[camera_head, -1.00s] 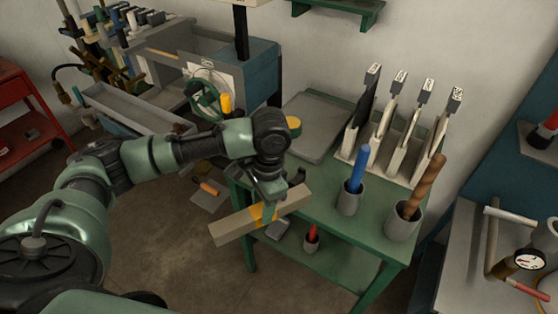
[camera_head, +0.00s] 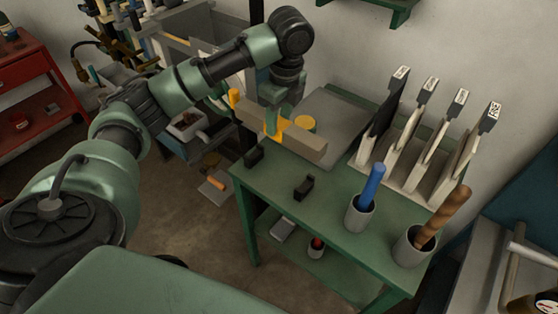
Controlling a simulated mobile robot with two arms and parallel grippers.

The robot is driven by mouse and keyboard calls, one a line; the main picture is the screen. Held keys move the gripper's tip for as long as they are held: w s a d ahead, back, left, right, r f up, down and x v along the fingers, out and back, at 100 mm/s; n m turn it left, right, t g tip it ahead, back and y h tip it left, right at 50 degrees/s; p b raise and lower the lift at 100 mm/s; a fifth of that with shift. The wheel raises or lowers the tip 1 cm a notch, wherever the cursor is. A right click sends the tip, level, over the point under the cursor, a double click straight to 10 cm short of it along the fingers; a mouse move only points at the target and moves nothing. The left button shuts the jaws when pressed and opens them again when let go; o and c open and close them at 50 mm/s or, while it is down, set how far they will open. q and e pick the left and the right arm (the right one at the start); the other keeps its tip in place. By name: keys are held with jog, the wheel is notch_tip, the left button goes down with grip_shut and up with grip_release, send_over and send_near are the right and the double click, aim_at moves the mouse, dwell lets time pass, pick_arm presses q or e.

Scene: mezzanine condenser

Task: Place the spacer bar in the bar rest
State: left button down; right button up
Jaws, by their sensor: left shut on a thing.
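The spacer bar (camera_head: 303,141) is a long beige-grey bar with a yellow band near its middle. My left gripper (camera_head: 272,124) is shut on it at the band, pointing down. The bar is held above the rear left part of the green table, its right end nearer the camera. Two small black supports, which look like the bar rest (camera_head: 304,188), stand apart near the table's front left edge; the other support (camera_head: 254,156) is at the left corner. Both are empty and in front of the bar. My right gripper is not in view.
A grey plate (camera_head: 345,122) with a yellow round item (camera_head: 305,123) lies behind the bar. A cup with a blue rod (camera_head: 360,214), a cup with a brown rod (camera_head: 415,245) and a rack of upright plates (camera_head: 413,170) stand to the right. The green tabletop (camera_head: 325,212) between is clear.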

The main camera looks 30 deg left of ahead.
aim_at(284, 125)
pick_arm(q)
notch_tip(284, 125, down, 14)
jog(key=shift+w+f+p, duration=0.1)
jog(key=shift+f+p, duration=0.15)
jog(key=shift+p, duration=0.75)
jog(key=c, duration=1)
grip_release()
jog(key=shift+f, duration=0.15)
jog(key=shift+o, duration=0.6)
jog(key=r, duration=0.4)
jog(key=d+r+b, duration=0.1)
jog(key=r, duration=0.2)
jog(key=r+b, duration=0.1)
jog(key=r, duration=0.3)
jog(key=shift+d+r, duration=0.2)
jog(key=shift+r, duration=0.15)
jog(key=shift+s+r, duration=0.2)
jog(key=shift+r, duration=0.05)
